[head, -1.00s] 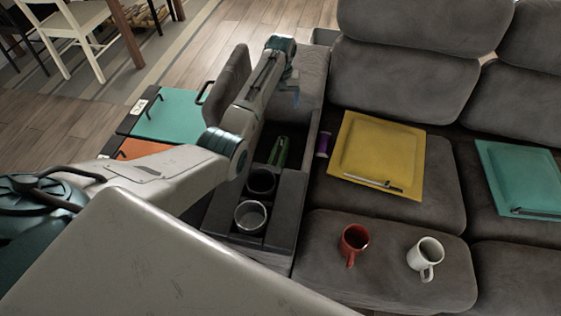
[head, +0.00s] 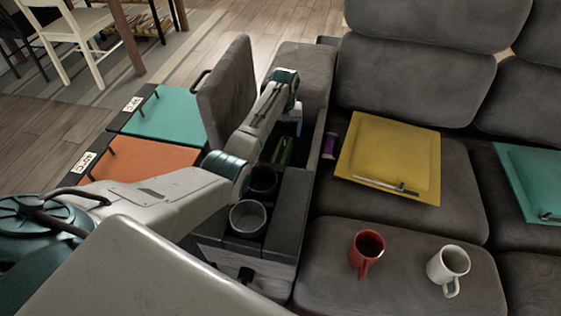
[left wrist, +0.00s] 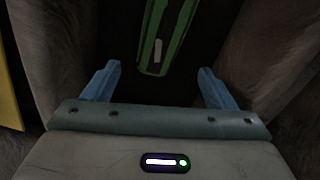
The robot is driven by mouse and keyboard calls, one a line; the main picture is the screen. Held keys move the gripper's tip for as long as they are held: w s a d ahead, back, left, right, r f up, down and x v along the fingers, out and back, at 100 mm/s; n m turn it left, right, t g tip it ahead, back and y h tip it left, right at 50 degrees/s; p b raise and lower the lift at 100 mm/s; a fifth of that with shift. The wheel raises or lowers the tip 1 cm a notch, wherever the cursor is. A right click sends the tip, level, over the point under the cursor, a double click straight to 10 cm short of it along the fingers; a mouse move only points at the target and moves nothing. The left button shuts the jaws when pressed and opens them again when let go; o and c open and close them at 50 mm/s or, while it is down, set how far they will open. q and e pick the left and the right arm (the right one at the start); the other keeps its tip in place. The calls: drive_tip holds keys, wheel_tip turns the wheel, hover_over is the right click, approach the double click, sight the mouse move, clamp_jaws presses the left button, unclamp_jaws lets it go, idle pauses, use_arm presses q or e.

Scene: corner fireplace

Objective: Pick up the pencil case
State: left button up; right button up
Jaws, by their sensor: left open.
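A long green and dark item (head: 284,151), which I take to be the pencil case, stands or lies inside the open storage compartment of the sofa armrest, behind the two cup holders. In the left wrist view the green item (left wrist: 163,38) has a small pale mark, and its upper end runs out of the picture. My left gripper (head: 297,122) is low at the compartment, just beyond the green item. Its two blue fingers (left wrist: 159,82) are spread and empty, with the green item ahead between them. My right gripper is not in view.
The raised armrest lid (head: 226,92) stands to the left of the arm. A purple item (head: 330,146) lies by the armrest. A yellow tray (head: 390,158), a red mug (head: 367,252) and a white mug (head: 448,268) are on the sofa.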

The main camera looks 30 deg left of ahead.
sight(285, 141)
use_arm(q)
wheel_tip(285, 141, down, 6)
drive_tip(key=shift+w+d+f+b, duration=0.15)
drive_tip(key=shift+f+b, duration=0.1)
drive_tip(key=shift+b, duration=0.55)
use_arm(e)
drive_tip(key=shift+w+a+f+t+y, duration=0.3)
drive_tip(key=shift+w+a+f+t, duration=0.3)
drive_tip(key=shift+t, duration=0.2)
use_arm(q)
drive_tip(key=shift+c, duration=0.5)
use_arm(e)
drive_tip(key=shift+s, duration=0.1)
use_arm(q)
drive_tip(key=c, duration=1)
